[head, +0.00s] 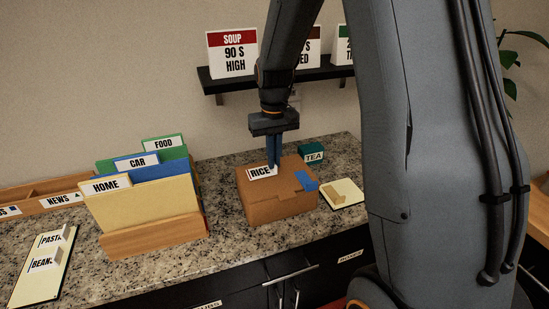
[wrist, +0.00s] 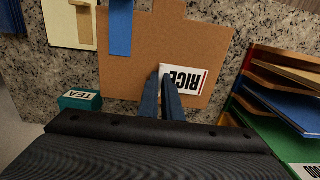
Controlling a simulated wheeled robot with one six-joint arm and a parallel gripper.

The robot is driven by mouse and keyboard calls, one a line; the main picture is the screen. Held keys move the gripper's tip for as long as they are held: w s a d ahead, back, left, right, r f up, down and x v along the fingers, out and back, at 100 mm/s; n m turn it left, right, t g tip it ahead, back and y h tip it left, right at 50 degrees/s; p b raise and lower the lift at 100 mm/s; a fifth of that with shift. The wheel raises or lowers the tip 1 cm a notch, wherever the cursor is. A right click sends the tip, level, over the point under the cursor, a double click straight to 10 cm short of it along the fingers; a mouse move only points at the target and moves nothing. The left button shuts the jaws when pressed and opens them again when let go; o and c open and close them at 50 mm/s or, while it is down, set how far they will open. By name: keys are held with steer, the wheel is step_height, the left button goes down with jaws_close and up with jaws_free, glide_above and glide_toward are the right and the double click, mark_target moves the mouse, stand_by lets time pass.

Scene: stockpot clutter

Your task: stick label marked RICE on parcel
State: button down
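The parcel (head: 282,201) is a brown cardboard box on the granite counter, with blue tape on its top; it also shows in the wrist view (wrist: 130,60). The white label marked RICE (head: 259,173) is at the parcel's top face, near its back left part; in the wrist view it reads upside down (wrist: 187,80). My gripper (head: 273,165) points down over the parcel. Its narrow blue fingers (wrist: 161,76) are close together at one end of the label and appear shut on it. The fingers hide that end, and I cannot tell whether the label fully touches the cardboard.
A teal TEA box (head: 312,153) stands behind the parcel and a cream pad (head: 342,194) lies right of it. A wooden file holder (head: 155,237) with folders stands left. A sheet with PASTA and BEANS labels (head: 32,284) lies front left. A shelf (head: 235,83) hangs behind.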

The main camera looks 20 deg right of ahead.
steer(key=shift+f, duration=0.45)
stand_by(0.3)
steer(key=c, duration=1.9)
jaws_free()
steer(key=shift+o, duration=0.2)
steer(key=shift+r, duration=0.15)
steer(key=shift+r+p, duration=2.25)
steer(key=shift+r, duration=0.65)
